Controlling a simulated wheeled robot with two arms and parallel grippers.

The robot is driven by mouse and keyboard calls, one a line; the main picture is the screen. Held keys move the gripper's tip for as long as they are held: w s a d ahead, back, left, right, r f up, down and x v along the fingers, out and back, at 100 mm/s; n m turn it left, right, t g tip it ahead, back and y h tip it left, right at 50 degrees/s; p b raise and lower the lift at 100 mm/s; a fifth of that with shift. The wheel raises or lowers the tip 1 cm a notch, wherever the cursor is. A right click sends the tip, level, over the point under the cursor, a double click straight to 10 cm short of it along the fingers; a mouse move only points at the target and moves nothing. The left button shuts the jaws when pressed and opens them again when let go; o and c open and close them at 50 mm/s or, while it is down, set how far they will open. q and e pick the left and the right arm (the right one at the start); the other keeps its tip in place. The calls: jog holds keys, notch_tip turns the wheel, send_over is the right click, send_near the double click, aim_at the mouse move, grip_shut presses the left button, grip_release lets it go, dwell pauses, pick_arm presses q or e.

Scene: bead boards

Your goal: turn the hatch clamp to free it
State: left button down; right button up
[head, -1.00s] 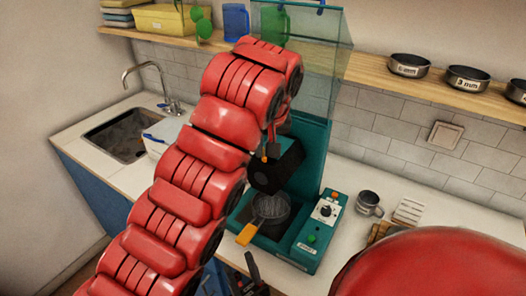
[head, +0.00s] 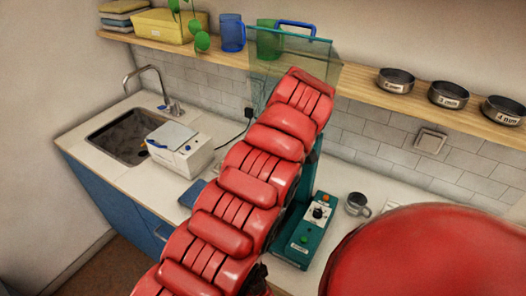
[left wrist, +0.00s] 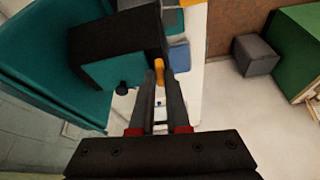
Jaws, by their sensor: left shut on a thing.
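An orange piece (left wrist: 159,70), probably the clamp handle, sits between the fingertips of my left gripper (left wrist: 160,76) in the left wrist view. The gripper is shut on it. Beside it is a black block with a teal face (left wrist: 113,68) and a small black knob (left wrist: 122,88). In the head view my red left arm covers most of the teal machine, hiding the clamp and left gripper. The clear hatch panel (head: 325,72) rises behind the arm. A dark part at the bottom (head: 258,280) may be my right gripper; its jaws cannot be made out.
The teal control box (head: 306,240) stands right of my arm, with a metal cup (head: 357,204) beside it. A white device (head: 180,150) stands near the sink (head: 125,138). The shelf (head: 360,83) holds mugs and labelled sieves. Some counter between sink and machine is clear.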

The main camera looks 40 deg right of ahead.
dwell(0.3)
pick_arm(q)
jog(key=c, duration=0.9)
grip_release()
jog(key=v, duration=0.3)
jog(key=p+v, duration=0.9)
jog(key=v, duration=0.5)
jog(key=shift+r+p, duration=0.2)
jog(key=shift+p, duration=0.1)
